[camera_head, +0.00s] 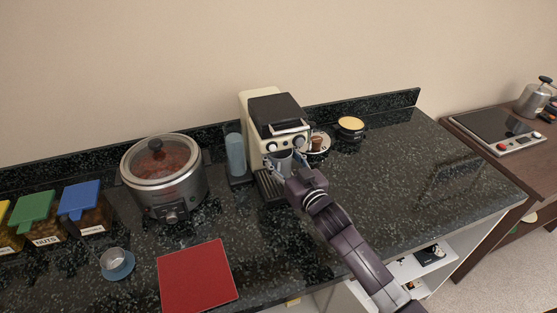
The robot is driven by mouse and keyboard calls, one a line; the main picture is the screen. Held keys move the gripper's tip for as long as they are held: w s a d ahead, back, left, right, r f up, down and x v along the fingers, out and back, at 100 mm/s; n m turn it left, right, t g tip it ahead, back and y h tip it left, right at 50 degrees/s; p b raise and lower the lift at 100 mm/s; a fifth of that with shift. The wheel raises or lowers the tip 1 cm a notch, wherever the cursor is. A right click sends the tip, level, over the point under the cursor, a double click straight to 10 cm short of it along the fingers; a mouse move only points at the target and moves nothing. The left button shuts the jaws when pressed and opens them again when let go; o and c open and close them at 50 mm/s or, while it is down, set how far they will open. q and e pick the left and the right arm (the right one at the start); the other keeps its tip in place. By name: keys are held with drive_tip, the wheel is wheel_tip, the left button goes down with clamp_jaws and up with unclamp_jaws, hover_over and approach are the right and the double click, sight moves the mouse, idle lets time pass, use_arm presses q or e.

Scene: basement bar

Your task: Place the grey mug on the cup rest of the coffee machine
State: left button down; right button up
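The cream and black coffee machine (272,122) stands on the dark counter against the wall. Its cup rest (267,187) is a dark grate at the base, partly hidden by my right gripper. My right gripper (284,164) reaches in from the lower right to the front of the machine. Its fingers are around the grey mug (285,160), one on each side, under the brewing head and above the grate. The mug is small in view and partly covered; whether it touches the grate cannot be told. My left gripper is out of view.
A slow cooker (165,182) stands left of the machine, with a water tank (236,155) between. Behind the gripper is a plate with a brown item (317,143). A red board (198,277) lies in front; the right counter is clear.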

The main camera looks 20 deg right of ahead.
sight(274, 157)
drive_tip(key=shift+w, duration=0.3)
drive_tip(key=shift+f, duration=0.35)
wheel_tip(274, 157, down, 2)
drive_tip(key=shift+f+p, duration=0.1)
drive_tip(key=shift+p, duration=0.3)
drive_tip(key=shift+f, duration=0.25)
drive_tip(key=shift+f, duration=0.2)
drive_tip(key=o, duration=1.4)
drive_tip(key=shift+s+r, duration=0.1)
